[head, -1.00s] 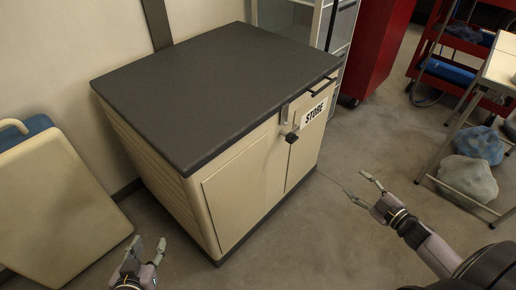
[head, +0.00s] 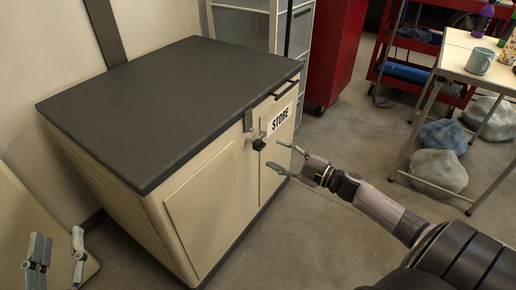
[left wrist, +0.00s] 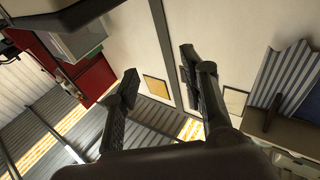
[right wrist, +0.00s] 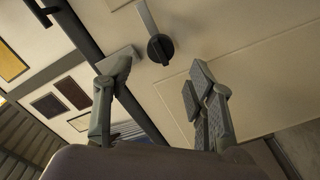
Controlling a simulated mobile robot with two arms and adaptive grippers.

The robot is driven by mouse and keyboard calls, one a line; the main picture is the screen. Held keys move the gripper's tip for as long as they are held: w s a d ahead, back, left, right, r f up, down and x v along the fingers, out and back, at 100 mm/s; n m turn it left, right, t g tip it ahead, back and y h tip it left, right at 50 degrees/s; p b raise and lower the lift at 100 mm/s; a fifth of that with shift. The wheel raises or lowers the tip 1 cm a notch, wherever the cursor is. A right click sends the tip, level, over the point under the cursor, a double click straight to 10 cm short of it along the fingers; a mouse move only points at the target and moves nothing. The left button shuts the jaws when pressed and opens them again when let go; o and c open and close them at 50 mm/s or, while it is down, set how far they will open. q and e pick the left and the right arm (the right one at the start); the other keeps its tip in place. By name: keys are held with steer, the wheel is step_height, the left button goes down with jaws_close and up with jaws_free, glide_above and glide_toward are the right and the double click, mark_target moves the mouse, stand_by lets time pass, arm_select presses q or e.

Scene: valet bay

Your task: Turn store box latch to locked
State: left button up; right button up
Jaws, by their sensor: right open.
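The store box (head: 200,200) is a cream cabinet with a dark grey top and a STORE label (head: 280,120) on its front. Its latch (head: 258,144) is a black knob beside the label, with a grey plate above it. In the right wrist view the black latch knob (right wrist: 160,48) shows beyond the fingers, apart from them. My right gripper (head: 279,157) is open and empty, just right of the latch in the head view. My left gripper (head: 58,262) is open and empty at the lower left, away from the box.
A white table (head: 460,62) with a mug (head: 479,61) stands at the right, with several grey-blue sacks (head: 438,170) below it. A red cabinet (head: 333,50) and a glazed shelf unit (head: 245,30) stand behind the box. The floor in front is clear.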

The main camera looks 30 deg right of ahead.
mark_target(263, 148)
steer(key=b+x, duration=0.1)
steer(key=x, duration=0.6)
steer(key=shift+w+b, duration=0.25)
steer(key=shift+b, duration=0.05)
arm_select(q)
steer(key=s+r+t+h, duration=0.1)
steer(key=s+r+t, duration=0.3)
steer(key=r, duration=0.4)
steer(key=shift+t+h, duration=0.4)
steer(key=shift+t, duration=0.3)
arm_select(e)
steer(key=shift+w+a, duration=0.2)
steer(key=shift+w, duration=0.15)
steer(key=shift+c, duration=0.3)
arm_select(q)
steer(key=shift+w, duration=0.1)
arm_select(e)
steer(key=c, duration=1.1)
